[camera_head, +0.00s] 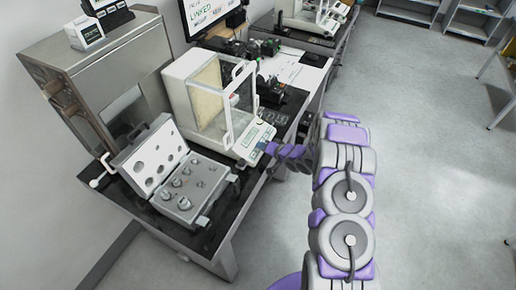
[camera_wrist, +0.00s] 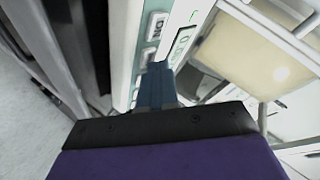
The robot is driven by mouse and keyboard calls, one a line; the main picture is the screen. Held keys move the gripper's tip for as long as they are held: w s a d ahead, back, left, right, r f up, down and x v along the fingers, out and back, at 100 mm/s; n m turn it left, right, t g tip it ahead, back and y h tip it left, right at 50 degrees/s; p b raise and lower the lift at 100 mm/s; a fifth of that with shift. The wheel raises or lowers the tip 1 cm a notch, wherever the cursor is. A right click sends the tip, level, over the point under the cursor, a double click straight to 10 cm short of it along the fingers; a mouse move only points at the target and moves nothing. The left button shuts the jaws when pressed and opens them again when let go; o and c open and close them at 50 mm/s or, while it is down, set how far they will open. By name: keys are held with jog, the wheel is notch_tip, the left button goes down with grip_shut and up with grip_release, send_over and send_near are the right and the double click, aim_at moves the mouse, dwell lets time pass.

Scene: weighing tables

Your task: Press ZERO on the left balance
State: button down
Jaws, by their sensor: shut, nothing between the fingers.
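The left balance (camera_head: 196,88) is a white weighing balance with a clear draft shield, standing on the near black-topped table. Its front panel (camera_head: 254,141) faces right and carries a display and small keys. In the wrist view the fingertips (camera_wrist: 158,68) lie over the panel beside the smaller key. I cannot tell whether they touch, nor read ZERO.
An open case of weights (camera_head: 208,212) sits left of the balance on the table (camera_head: 228,232). A steel cabinet (camera_head: 95,65) and a monitor (camera_head: 208,14) stand behind. Another balance (camera_head: 306,16) is on the far table. Floor (camera_head: 430,170) to the right is clear.

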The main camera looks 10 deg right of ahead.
jog(key=shift+f, duration=0.2)
dwell(0.4)
jog(key=shift+s+d+r+p, duration=0.15)
jog(key=shift+d+r+p, duration=0.05)
jog(key=shift+r+p, duration=0.6)
jog(key=r+p, duration=0.1)
jog(key=d+r+p, duration=0.1)
jog(key=r, duration=0.1)
jog(key=s+r+p, duration=0.1)
jog(key=shift+d+r+p, duration=0.25)
jog(key=shift+r+p, duration=0.1)
dwell(0.8)
